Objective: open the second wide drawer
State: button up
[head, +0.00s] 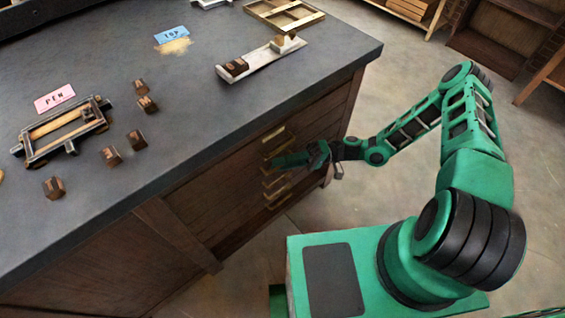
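The wide drawers are in the front of the dark wooden bench, stacked below the countertop in the head view. Several brass handles run down the stack, with the top handle (273,134) clear to see and a low handle (278,199) near the floor. My gripper (290,160) is in front of the upper handles, close to the drawer fronts. It partly hides the handle of the second drawer. I cannot tell whether it touches that handle or whether its fingers are open. The drawer fronts look flush with the bench.
On the countertop (200,100) are a wooden frame (62,130) by a pink "PEN" card (55,98), several small brown blocks, a blue card (171,36), and a pale board (262,58) with blocks. Open floor (400,190) lies right of the bench. Shelving (505,35) stands behind.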

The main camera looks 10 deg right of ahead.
grip_shut()
jog(key=shift+f, duration=0.15)
dwell(1.3)
